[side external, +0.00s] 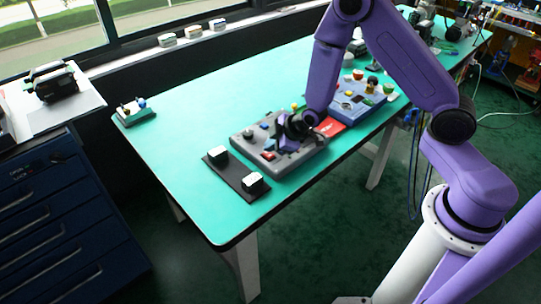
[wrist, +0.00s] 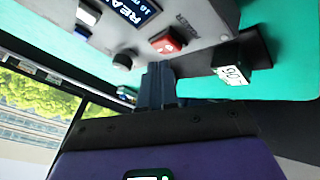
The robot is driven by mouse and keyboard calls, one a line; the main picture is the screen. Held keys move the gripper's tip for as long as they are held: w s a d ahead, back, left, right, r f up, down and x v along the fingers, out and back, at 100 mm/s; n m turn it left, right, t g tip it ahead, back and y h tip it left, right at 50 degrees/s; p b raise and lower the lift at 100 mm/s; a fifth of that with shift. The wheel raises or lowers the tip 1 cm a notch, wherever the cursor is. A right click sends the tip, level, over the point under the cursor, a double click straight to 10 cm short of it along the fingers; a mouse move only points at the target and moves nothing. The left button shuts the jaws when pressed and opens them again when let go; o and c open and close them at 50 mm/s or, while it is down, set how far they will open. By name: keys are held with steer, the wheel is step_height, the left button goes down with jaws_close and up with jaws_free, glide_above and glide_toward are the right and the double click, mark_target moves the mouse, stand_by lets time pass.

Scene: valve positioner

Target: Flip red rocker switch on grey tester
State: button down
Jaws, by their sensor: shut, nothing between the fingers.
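The grey tester (side external: 284,160) lies on the green bench top in the side external view, with my gripper (side external: 290,141) low over it. In the wrist view the tester (wrist: 206,17) fills the top, with a small lit display (wrist: 134,10) reading "REA..." and a dark round knob (wrist: 122,60). The red rocker switch (wrist: 168,41) sits in its face, close to the fingertips. My gripper (wrist: 158,70) has its fingers together with nothing between them. I cannot tell whether the fingertips touch the tester. In the side external view a small red spot (side external: 268,155) shows on the tester.
A black plate (side external: 236,178) with two white-topped blocks lies in front of the tester. A blue box with coloured knobs (side external: 358,100) and a red item (side external: 330,126) are behind it. A small stand (side external: 136,114) is at the bench's left. The bench's left middle is clear.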

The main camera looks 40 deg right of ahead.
mark_target(270, 155)
steer(key=shift+f, duration=0.1)
stand_by(0.3)
steer(key=shift+f, duration=0.3)
steer(key=shift+s+f, duration=0.1)
steer(key=shift+f, duration=0.2)
stand_by(0.7)
stand_by(0.3)
steer(key=shift+r, duration=0.75)
steer(key=shift+w+r, duration=0.25)
steer(key=shift+r, duration=1)
steer(key=shift+w+r, duration=0.2)
steer(key=shift+r, duration=1)
